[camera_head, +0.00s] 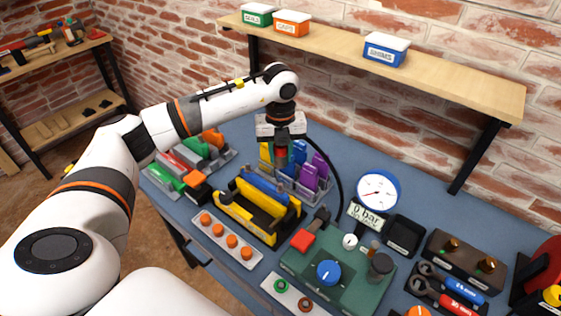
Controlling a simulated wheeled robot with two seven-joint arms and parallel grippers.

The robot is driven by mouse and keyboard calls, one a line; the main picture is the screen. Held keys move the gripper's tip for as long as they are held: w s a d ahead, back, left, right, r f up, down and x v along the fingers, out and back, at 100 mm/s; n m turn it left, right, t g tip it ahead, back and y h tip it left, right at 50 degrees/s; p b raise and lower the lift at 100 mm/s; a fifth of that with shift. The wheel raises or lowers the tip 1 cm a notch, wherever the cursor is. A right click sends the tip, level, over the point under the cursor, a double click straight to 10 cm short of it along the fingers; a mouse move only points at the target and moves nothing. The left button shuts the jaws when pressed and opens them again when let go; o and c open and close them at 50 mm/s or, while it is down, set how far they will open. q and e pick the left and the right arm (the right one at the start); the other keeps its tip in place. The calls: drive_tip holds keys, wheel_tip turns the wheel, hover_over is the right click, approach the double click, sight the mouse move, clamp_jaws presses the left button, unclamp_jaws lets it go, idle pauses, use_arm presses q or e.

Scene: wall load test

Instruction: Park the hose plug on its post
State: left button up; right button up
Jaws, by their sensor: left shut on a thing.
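My left gripper (282,140) points down over the middle of the blue bench. It is shut on a small dark and reddish piece (281,154), which looks like the hose plug; the fingers partly hide it. A black hose (338,172) arcs from beside the gripper down to the right, towards the green unit (318,258). That unit carries a blue knob (329,272), a red block (302,240) and a short dark upright cylinder (380,266). I cannot tell which part is the plug's post. My right gripper is out of view.
Purple and other coloured pieces (313,172) stand in a rack just below the gripper. A yellow-black holder (258,216) is in front. A pressure gauge (378,190) with a "0 bar" sign and a black open box (403,236) stand right. A wooden shelf (440,72) hangs behind.

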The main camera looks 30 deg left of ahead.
use_arm(q)
drive_tip(key=b, duration=1)
hover_over(324, 205)
wheel_tip(324, 205, down, 12)
drive_tip(key=shift+a, duration=0.15)
wheel_tip(324, 205, down, 4)
drive_tip(key=shift+w+r+b, duration=0.1)
drive_tip(key=shift+w+b, duration=0.05)
drive_tip(key=shift+b, duration=0.85)
drive_tip(key=shift+f, duration=0.45)
drive_tip(key=shift+f+b, duration=0.2)
drive_tip(key=shift+b, duration=0.1)
drive_tip(key=shift+f+b, duration=0.65)
drive_tip(key=shift+f, duration=0.35)
drive_tip(key=shift+f, duration=0.1)
